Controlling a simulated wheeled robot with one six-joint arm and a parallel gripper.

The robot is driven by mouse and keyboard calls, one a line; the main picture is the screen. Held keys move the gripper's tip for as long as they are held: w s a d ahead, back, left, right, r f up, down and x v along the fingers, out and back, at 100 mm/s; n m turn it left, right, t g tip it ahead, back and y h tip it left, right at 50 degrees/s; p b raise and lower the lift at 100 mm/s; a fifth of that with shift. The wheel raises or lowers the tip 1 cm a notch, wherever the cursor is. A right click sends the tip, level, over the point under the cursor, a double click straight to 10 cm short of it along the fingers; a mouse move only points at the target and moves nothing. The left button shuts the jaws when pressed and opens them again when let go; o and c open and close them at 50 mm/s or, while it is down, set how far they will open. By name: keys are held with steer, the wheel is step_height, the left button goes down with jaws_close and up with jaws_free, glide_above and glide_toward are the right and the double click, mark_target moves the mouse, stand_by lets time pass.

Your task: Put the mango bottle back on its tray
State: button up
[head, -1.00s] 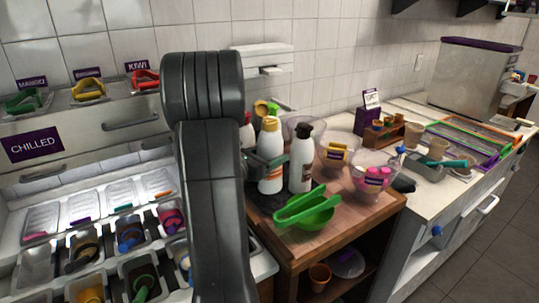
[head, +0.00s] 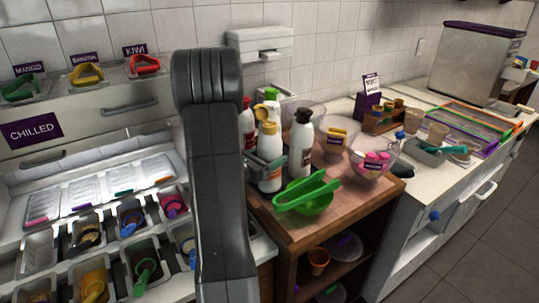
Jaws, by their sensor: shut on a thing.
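My gripper (head: 268,168) is shut around the middle of a white bottle (head: 270,184) with a yellowish cap, which I take to be the mango bottle. The bottle is upright above the dark tray (head: 257,203) on the wooden counter. I cannot tell whether its base touches the tray. My arm hides the tray's left part.
A green bowl with green tongs (head: 307,197) sits close in front on the wooden counter (head: 345,192). Clear bowls with yellow (head: 335,137) and pink (head: 374,163) contents stand to the right. Chilled topping tubs (head: 90,280) fill the left.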

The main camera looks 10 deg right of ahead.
steer(key=o, duration=1)
steer(key=shift+f, duration=0.1)
steer(key=shift+c, duration=0.2)
steer(key=shift+r, duration=0.2)
steer(key=b+v, duration=0.2)
steer(key=v, duration=1)
step_height(320, 180, up, 9)
steer(key=p, duration=0.6)
